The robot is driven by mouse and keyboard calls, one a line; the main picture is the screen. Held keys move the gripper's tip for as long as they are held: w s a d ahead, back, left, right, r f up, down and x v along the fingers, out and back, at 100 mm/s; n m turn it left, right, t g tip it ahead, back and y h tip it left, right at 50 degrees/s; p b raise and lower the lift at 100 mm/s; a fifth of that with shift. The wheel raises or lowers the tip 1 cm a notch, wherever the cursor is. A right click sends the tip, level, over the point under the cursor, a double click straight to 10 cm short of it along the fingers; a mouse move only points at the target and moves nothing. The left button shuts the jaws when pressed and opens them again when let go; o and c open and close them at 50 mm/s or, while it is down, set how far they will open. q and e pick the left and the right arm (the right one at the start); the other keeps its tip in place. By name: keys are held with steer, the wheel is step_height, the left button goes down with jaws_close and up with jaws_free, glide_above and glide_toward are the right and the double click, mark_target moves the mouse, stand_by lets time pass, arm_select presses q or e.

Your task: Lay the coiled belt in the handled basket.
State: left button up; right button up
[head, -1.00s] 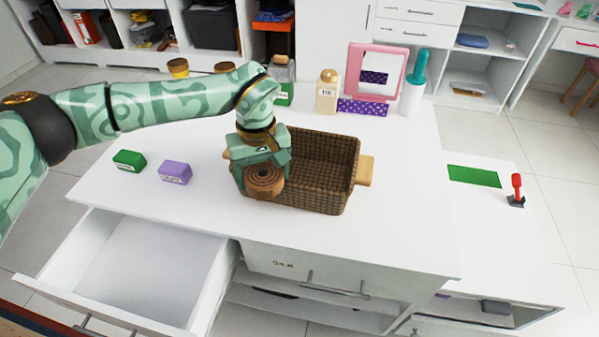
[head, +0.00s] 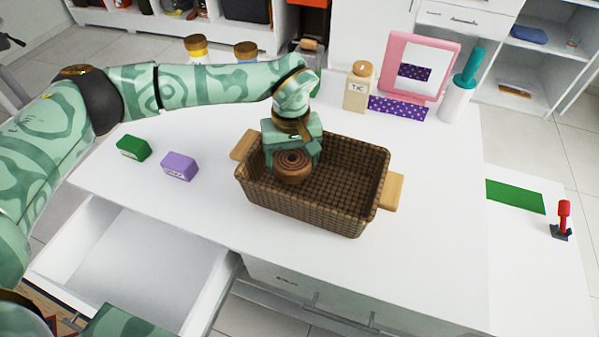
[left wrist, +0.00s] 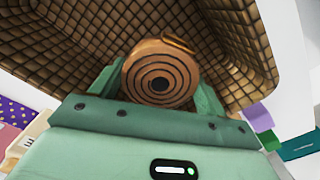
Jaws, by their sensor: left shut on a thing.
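The coiled belt (head: 293,167) is a brown leather roll with its spiral face showing. My left gripper (head: 292,158) is shut on it, and in the left wrist view the coil (left wrist: 160,78) sits between the two green fingers. The handled basket (head: 310,211) is brown woven wicker with a wooden handle at each end. It stands on the white top. The belt is over the left part of the basket's opening, and whether it touches the bottom cannot be told. The basket's inner walls (left wrist: 100,32) surround the coil in the left wrist view. My right gripper is not in view.
A green box (head: 133,148) and a purple box (head: 179,166) lie left of the basket. Behind it stand a beige bottle (head: 358,90), a pink-framed mirror (head: 388,62) and a teal-topped bottle (head: 459,90). An open drawer (head: 140,265) juts out at front left.

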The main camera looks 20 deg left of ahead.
mark_target(293, 171)
arm_select(q)
step_height(293, 171, down, 5)
steer(key=shift+b, duration=0.7)
steer(key=shift+w+r, duration=0.1)
steer(key=shift+r, duration=0.05)
steer(key=o, duration=1)
steer(key=shift+o, duration=0.2)
step_height(293, 171, up, 12)
steer(key=p, duration=0.4)
